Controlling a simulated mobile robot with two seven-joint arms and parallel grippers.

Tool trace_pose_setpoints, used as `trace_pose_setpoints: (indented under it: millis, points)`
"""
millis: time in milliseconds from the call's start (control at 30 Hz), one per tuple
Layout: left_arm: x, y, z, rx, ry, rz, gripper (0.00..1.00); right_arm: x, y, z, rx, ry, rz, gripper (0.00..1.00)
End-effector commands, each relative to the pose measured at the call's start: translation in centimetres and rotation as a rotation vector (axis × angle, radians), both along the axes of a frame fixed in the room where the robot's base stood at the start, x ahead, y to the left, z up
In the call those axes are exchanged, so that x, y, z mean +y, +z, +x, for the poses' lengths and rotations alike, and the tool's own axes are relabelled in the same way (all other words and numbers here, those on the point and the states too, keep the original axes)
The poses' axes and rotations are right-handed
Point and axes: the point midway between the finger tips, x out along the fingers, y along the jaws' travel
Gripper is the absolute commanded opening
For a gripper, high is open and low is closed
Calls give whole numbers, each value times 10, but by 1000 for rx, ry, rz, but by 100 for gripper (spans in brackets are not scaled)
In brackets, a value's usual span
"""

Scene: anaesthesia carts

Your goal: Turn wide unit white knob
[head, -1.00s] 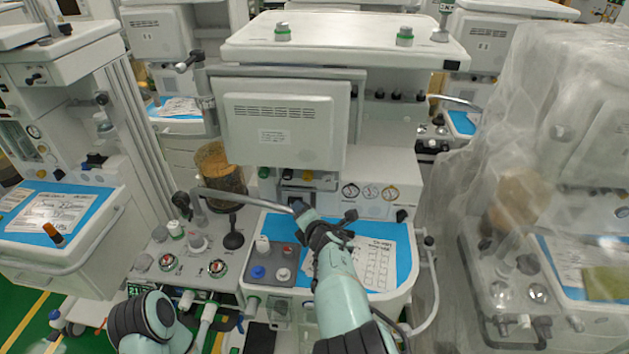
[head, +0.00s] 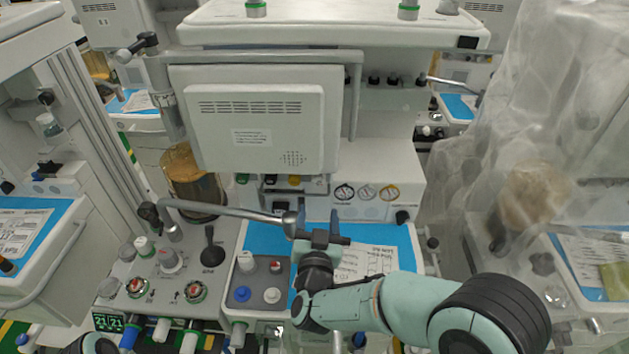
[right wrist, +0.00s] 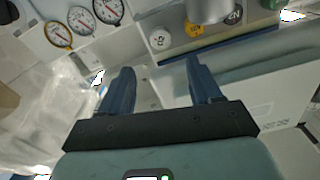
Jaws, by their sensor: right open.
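The wide unit (head: 345,160) stands in the middle of the head view, its monitor (head: 258,120) in front. In the right wrist view a white knob (right wrist: 160,39) sits beside a yellow knob (right wrist: 194,28), ahead of my fingers and apart from them. The low panel in the head view also bears a white knob (head: 272,295) beside a blue one (head: 241,294). Which white knob is meant I cannot tell. My right gripper (head: 319,226) is open and empty above the blue worktop; its fingers also show in the right wrist view (right wrist: 160,88). My left gripper is out of view.
A metal bar (head: 225,211) reaches from the left to beside my right gripper. Three gauges (head: 367,192) sit right of the monitor. A plastic-covered cart (head: 520,170) stands on the right. Papers lie on the blue worktop (head: 405,245).

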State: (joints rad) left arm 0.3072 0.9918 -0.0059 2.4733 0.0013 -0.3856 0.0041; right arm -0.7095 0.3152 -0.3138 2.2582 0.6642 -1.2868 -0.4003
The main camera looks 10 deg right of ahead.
Motion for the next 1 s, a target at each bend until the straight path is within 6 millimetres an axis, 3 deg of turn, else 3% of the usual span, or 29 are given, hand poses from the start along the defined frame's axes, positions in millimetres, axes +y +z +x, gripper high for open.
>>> trace_pose_setpoints:
  millis: [300,500,700,967,1000]
  points:
    - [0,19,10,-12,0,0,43,-19,3,67,0,0,-5,63]
    - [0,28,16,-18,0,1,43,-27,2,96,0,1,-4,63]
    - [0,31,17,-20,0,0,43,-30,1,107,1,3,-5,63]
    - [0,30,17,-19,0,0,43,-30,0,107,1,3,-5,63]
    - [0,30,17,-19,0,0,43,-30,0,107,1,3,-4,50]
